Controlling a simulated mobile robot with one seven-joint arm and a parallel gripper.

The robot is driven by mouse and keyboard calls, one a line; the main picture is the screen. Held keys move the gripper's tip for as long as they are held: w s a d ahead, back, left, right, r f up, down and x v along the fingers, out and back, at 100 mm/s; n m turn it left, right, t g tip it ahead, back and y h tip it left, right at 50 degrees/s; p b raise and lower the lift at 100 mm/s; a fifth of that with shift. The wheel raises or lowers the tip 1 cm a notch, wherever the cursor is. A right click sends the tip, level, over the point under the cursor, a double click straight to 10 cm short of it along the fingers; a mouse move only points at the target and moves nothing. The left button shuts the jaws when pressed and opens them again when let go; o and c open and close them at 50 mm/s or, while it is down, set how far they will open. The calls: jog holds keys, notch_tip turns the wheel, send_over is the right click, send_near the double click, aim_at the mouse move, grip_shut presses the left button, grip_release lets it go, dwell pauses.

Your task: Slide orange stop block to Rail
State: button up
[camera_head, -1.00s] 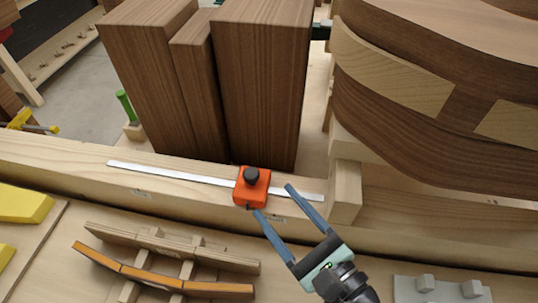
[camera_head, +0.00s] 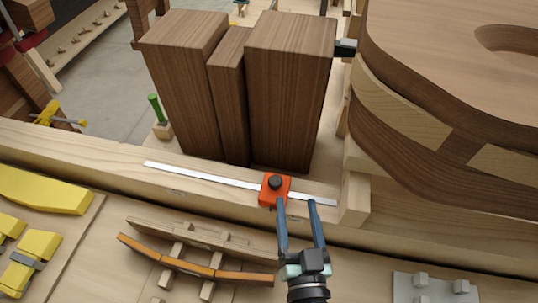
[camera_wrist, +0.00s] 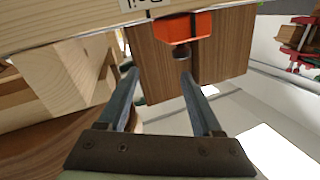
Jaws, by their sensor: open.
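The orange stop block (camera_head: 268,194) with a black knob (camera_head: 275,182) sits on the pale strip (camera_head: 200,175) along the wooden rail (camera_head: 110,160), towards the strip's right end. My gripper (camera_head: 296,201) is open. In the head view its left finger overlaps the block's lower right edge, and its right finger lies to the right of the block; I cannot tell whether they touch. In the wrist view the block (camera_wrist: 190,26) and its knob (camera_wrist: 181,53) show beyond and between the open fingers (camera_wrist: 160,75), with nothing held. A label on the rail is only partly in view.
Tall dark wooden blocks (camera_head: 292,100) stand right behind the strip. A pale wooden post (camera_head: 354,200) stands at the strip's right end. A slatted curved piece (camera_head: 190,265) lies in front, and yellow pieces (camera_head: 45,190) lie at left.

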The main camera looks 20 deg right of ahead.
aim_at(275, 187)
jog(key=w+n+p, duration=0.1)
jog(key=w, duration=0.2)
jog(key=w+n+y+p, duration=0.1)
jog(key=w+p, duration=0.1)
jog(key=w, duration=0.2)
jog(key=w+n+p, duration=0.1)
jog(key=w+n, duration=0.1)
jog(key=w, duration=0.2)
jog(key=shift+w+a+f+t+p, duration=0.15)
jog(key=shift+a+f+t+p, duration=0.15)
jog(key=shift+p, duration=0.1)
grip_shut()
dwell(1.4)
